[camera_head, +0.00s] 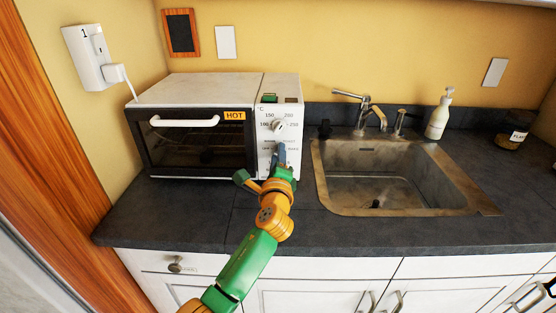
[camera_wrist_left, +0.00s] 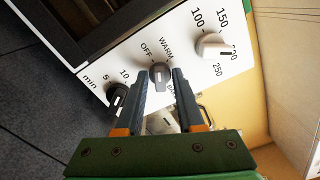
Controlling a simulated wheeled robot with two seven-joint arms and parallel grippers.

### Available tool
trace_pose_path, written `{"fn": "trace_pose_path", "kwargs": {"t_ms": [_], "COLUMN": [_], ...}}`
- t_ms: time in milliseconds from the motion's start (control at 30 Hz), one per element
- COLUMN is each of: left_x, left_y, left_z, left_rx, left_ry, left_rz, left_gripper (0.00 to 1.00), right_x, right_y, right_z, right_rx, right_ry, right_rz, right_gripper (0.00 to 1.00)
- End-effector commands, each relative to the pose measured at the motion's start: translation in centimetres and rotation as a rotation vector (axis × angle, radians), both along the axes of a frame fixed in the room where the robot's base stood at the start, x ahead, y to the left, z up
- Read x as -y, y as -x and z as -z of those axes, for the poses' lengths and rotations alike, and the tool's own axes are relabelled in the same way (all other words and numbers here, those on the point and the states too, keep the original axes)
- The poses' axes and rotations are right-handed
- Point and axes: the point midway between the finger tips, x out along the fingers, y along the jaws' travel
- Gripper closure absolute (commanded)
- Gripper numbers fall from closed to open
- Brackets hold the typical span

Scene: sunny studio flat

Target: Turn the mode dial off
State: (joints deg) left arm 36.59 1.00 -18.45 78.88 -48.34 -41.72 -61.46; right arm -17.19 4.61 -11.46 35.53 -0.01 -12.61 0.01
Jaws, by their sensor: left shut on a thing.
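The toaster oven (camera_head: 198,91) stands on the counter at the left, its door closed. The mode dial (camera_wrist_left: 160,73), a dark grey knob, sits on its white control panel (camera_head: 267,150). OFF and WARM are printed near it, and another label is partly hidden by a finger. My left gripper (camera_wrist_left: 160,76) is shut on the mode dial, one finger on each side. Which mark the dial points to I cannot tell. In the head view, the left gripper (camera_head: 281,153) covers the dial. My right gripper is not seen.
On the panel, the white temperature dial (camera_wrist_left: 212,44) and the dark minute dial (camera_wrist_left: 116,97) are close to my fingers. An orange HOT label (camera_head: 235,116) is on the oven. A sink (camera_head: 385,185) with a tap lies to the right. A plugged socket (camera_head: 97,58) is at left.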

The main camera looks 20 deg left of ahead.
Motion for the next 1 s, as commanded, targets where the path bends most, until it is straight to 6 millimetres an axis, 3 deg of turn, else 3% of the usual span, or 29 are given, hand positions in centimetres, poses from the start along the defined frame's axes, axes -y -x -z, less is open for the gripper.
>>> {"fn": "trace_pose_path", "kwargs": {"t_ms": [500, 1000], "left_x": [0.0, 0.0], "left_y": [0.0, 0.0], "left_z": [-0.1, -0.2], "left_rx": [0.104, 0.130], "left_ry": [0.345, 0.433], "left_rz": [0.002, 0.004], "left_gripper": [1.00, 1.00], "right_x": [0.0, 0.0], "right_y": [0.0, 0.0], "right_z": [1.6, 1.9], "right_rx": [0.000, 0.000], "right_ry": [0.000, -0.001], "right_rz": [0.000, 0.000], "right_gripper": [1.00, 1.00]}}
